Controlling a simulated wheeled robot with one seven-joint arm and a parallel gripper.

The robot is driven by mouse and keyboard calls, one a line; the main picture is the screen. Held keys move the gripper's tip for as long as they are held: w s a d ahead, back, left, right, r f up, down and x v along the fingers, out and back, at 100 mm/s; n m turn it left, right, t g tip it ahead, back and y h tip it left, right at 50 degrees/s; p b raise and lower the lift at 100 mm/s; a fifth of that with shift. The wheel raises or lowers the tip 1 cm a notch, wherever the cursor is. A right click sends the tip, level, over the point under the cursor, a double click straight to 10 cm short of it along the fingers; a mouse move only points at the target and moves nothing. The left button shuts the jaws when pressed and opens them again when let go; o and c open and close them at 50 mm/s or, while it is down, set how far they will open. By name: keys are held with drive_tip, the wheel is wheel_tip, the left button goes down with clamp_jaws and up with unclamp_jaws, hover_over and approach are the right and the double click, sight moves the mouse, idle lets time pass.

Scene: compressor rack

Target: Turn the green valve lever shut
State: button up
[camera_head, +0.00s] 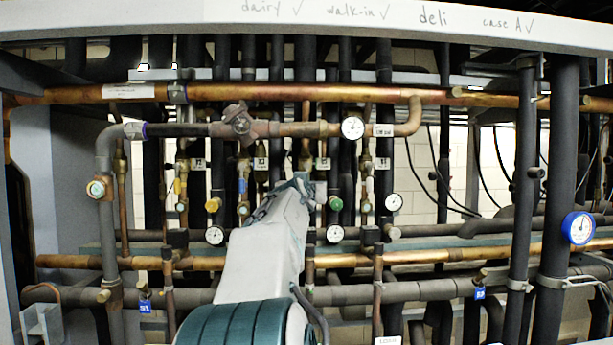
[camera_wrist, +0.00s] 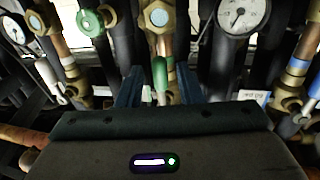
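In the wrist view, the green valve lever (camera_wrist: 160,74) points down the picture below a brass valve body (camera_wrist: 158,18). My gripper (camera_wrist: 160,70) has its two blue fingers apart, one on each side of the lever. A gap shows between the lever and each finger, so it looks untouched. In the head view my gripper (camera_head: 300,182) is in among the valves, and the lever is hidden behind it and my arm. A round green cap (camera_head: 335,203) shows just right of my gripper; a green ring-like fitting (camera_wrist: 90,22) shows at upper left in the wrist view.
A pressure gauge (camera_wrist: 243,14) is close at upper right in the wrist view. A white-handled lever (camera_wrist: 48,76) is at left and a blue-banded valve (camera_wrist: 297,68) at right. Copper pipes (camera_head: 430,257) and dark pipes (camera_head: 523,180) crowd the rack, leaving little room sideways.

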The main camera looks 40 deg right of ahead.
drive_tip(key=shift+p+x, duration=0.75)
drive_tip(key=shift+x, duration=0.3)
drive_tip(key=shift+c, duration=0.3)
clamp_jaws()
